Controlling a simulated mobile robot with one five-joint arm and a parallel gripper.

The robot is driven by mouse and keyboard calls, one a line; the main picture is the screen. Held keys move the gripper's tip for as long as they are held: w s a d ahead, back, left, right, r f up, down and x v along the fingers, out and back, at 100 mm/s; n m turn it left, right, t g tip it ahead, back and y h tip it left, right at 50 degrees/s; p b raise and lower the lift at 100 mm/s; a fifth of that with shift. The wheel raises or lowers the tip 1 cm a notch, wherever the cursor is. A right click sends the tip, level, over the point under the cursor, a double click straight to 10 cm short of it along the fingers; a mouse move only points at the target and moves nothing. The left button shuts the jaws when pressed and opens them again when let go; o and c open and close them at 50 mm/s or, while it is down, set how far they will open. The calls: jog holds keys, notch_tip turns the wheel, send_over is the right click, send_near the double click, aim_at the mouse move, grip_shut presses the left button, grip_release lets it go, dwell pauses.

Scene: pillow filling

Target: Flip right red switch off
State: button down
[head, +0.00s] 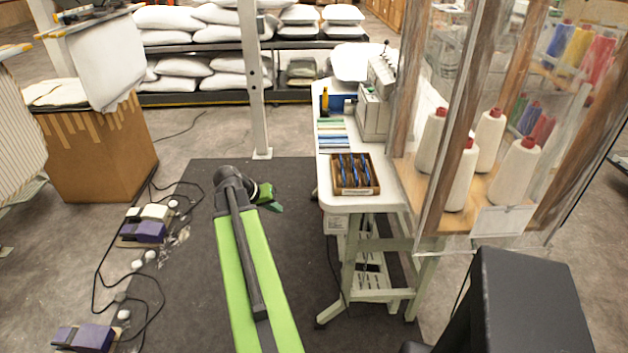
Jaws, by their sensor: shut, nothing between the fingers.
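My gripper (276,207) is small in the head view, at the end of my green arm, over the dark floor mat. It is shut and empty, to the left of the white sewing table (395,192) and apart from it. I cannot make out a red switch anywhere in this view. A pale box (336,224) hangs under the table's front left edge, too small to show any switch on it.
A sewing machine (374,108) and a wooden tray of blue bobbins (355,188) stand on the table. A clear-walled cabinet (490,215) holds thread cones at the right. Purple pedals (148,233) and cables lie at the left. A white post (254,85) stands ahead.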

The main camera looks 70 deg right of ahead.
aim_at(322, 212)
jog(key=shift+m, duration=0.4)
jog(key=s+d+r, duration=0.2)
jog(key=s, duration=0.1)
jog(key=shift+d+r, duration=0.15)
jog(key=s+d+f+b, duration=0.6)
jog(key=d+f+b, duration=0.1)
jog(key=shift+s, duration=0.4)
jog(key=shift+w+a+f, duration=0.1)
